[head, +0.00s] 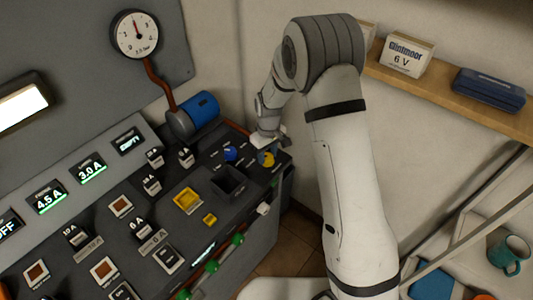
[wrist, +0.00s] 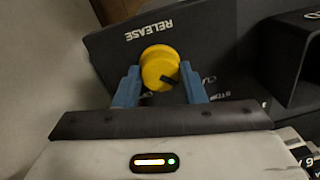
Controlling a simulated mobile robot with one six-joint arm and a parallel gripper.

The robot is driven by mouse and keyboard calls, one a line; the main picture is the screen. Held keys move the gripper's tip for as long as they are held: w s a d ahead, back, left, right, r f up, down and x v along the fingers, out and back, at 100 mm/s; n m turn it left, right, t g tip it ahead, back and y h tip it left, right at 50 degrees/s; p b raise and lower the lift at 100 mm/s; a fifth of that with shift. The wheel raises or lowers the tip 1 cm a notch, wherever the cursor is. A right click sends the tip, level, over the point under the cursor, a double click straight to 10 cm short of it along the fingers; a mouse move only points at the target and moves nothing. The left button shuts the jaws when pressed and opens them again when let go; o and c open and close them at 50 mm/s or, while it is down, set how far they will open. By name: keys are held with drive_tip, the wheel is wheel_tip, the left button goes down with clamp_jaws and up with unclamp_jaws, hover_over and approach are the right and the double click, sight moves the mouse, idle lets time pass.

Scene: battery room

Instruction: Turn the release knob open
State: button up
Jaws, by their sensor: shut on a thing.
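The release knob is a round yellow knob with a dark pointer mark. It shows in the wrist view (wrist: 160,68) below the word RELEASE, which appears upside down on the dark panel. In the head view the yellow knob (head: 267,158) sits at the far right corner of the console, partly covered by my gripper. My gripper (head: 266,145) reaches it from above. In the wrist view the two blue fingers of my gripper (wrist: 160,84) stand on either side of the knob and are shut on it. The dark mark points toward the lower right there.
A blue knob (head: 230,153) and a dark open socket (head: 228,181) lie beside the release knob on the console. A blue cylinder (head: 199,107) and a pressure gauge (head: 135,33) stand behind. A wall shelf (head: 440,92) holds a Glintmoor box (head: 406,58) and a dark blue case (head: 488,88).

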drive_tip(key=c, duration=0.3)
drive_tip(key=shift+m+b, duration=0.3)
drive_tip(key=m+b, duration=0.2)
drive_tip(key=shift+f+m, duration=0.15)
drive_tip(key=shift+m, duration=0.15)
drive_tip(key=m+b, duration=0.3)
drive_tip(key=m, duration=0.2)
drive_tip(key=shift+m, duration=0.3)
drive_tip(key=m+b, duration=0.1)
drive_tip(key=m, duration=0.3)
drive_tip(key=shift+b, duration=0.35)
drive_tip(key=m, duration=0.2)
drive_tip(key=m+b, duration=0.1)
drive_tip(key=m, duration=0.2)
drive_tip(key=shift+r+t, duration=0.2)
drive_tip(key=shift+t, duration=0.1)
